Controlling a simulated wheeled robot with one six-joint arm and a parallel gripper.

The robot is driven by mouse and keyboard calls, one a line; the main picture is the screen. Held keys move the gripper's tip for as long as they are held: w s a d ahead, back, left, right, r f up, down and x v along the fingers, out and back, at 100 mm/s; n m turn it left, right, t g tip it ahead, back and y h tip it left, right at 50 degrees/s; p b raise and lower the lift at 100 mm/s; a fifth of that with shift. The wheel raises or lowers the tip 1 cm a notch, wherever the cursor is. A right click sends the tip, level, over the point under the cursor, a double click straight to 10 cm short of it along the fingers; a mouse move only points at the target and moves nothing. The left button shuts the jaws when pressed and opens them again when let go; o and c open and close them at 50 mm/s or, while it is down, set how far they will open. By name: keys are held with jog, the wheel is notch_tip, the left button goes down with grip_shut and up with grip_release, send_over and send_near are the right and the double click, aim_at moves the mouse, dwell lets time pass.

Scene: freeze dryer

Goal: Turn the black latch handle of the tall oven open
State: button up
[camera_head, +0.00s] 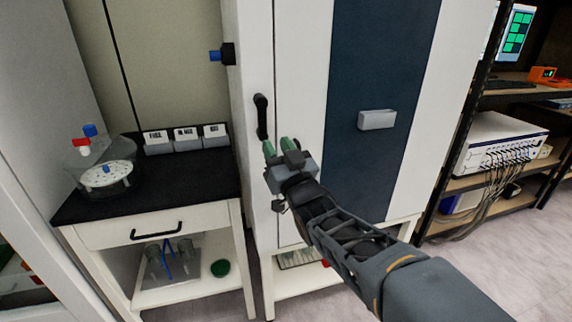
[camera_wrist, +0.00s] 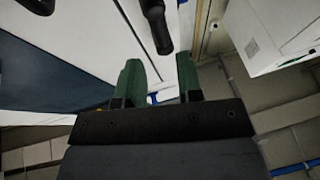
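The tall oven (camera_head: 300,60) is a white cabinet with a dark blue panel. Its black latch handle (camera_head: 261,115) hangs upright at the left edge of the door. In the wrist view the latch handle (camera_wrist: 156,24) shows at the top, beyond the fingertips. My gripper (camera_head: 277,147) is just below the handle's lower end in the head view. Its two green fingers (camera_wrist: 160,78) stand apart with nothing between them. The fingers look apart from the handle. How far the handle is from them in depth is hard to tell.
A black-topped bench (camera_head: 150,194) with a clear vessel (camera_head: 105,178) and several labelled boxes (camera_head: 187,142) stands to the left. A grey box-shaped handle (camera_head: 377,120) juts from the blue panel. A shelf rack (camera_head: 500,185) with cabled equipment stands on the right.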

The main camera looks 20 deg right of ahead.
jog(key=shift+v, duration=2.45)
